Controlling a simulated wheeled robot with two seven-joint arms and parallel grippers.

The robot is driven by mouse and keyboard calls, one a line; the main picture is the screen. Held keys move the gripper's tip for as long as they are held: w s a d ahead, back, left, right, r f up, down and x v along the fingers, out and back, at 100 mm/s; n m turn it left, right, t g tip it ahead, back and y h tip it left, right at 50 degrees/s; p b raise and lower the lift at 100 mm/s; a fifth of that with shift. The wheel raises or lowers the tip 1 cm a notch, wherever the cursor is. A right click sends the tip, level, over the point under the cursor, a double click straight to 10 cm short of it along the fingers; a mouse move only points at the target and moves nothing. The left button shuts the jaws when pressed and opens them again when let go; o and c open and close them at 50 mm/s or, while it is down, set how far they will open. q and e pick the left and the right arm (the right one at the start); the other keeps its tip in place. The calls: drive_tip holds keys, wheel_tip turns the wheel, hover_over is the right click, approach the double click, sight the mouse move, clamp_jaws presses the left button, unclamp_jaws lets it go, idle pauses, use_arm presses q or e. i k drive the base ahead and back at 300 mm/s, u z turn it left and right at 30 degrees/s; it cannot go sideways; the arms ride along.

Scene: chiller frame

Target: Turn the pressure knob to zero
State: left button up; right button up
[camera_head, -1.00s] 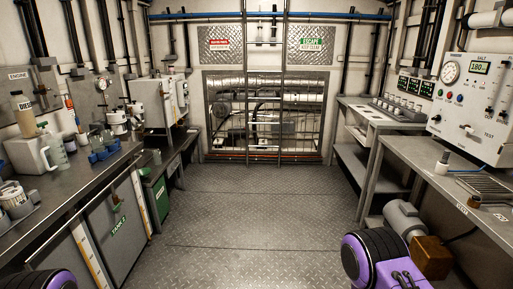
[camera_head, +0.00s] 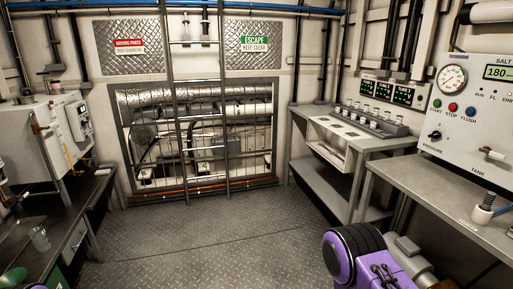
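A white control panel (camera_head: 465,115) stands at the right, above the right bench. Part of my purple and black arm shows at the lower right, short of the bench. Neither gripper is in view.
The right bench (camera_head: 440,185) holds a small white bottle-like item (camera_head: 484,208). A grey table (camera_head: 385,143) with a row of jars stands further back. A ladder (camera_head: 198,100) is at the back wall. The left bench (camera_head: 60,205) is at the side; the floor (camera_head: 205,235) between is clear.

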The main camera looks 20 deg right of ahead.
sight(435, 134)
drive_tip(key=z, duration=0.55)
drive_tip(key=i, duration=1)
drive_tip(key=z, duration=0.9)
